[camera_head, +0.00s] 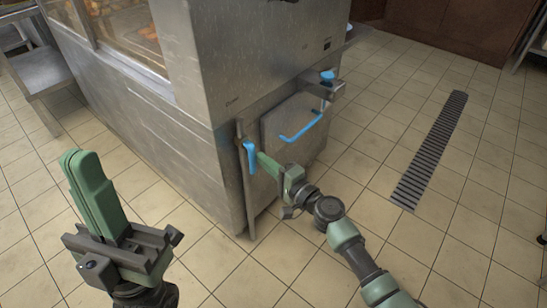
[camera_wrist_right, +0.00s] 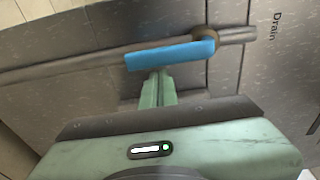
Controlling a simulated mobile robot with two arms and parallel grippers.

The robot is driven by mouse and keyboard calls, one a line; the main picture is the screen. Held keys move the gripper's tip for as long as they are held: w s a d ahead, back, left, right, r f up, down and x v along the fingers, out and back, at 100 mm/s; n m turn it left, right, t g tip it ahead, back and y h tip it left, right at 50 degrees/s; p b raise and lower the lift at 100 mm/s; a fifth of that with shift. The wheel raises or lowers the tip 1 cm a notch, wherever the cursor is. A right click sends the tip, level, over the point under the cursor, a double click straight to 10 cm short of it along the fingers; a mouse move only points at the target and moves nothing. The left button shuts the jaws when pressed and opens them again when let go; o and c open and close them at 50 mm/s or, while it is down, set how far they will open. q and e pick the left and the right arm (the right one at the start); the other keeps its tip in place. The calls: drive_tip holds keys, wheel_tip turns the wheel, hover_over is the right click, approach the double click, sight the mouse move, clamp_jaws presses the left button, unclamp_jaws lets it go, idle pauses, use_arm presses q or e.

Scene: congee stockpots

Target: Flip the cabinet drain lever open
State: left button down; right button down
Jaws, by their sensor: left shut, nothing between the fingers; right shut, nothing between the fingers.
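The steel cabinet (camera_head: 185,120) stands in the middle of the head view. Its blue drain lever (camera_head: 249,157) hangs down at the front left corner. In the right wrist view the lever (camera_wrist_right: 172,54) lies across the picture, its bent end on a pipe, close to the word "Drain". My right gripper (camera_head: 262,159) is shut and empty, its tips right beside the lever; in the wrist view the tips (camera_wrist_right: 157,76) end at the lever's edge. I cannot tell if they touch. My left gripper (camera_head: 80,158) is shut and empty, upright left of the cabinet.
A blue handle (camera_head: 302,129) is on the cabinet's front panel, and a blue-topped fitting (camera_head: 327,76) sticks out at its right corner. A floor grate (camera_head: 430,150) runs along the right. A steel shelf (camera_head: 42,72) stands at the left. The tiled floor in front is free.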

drive_tip(key=shift+s+a, duration=0.2)
drive_tip(key=shift+s, duration=0.1)
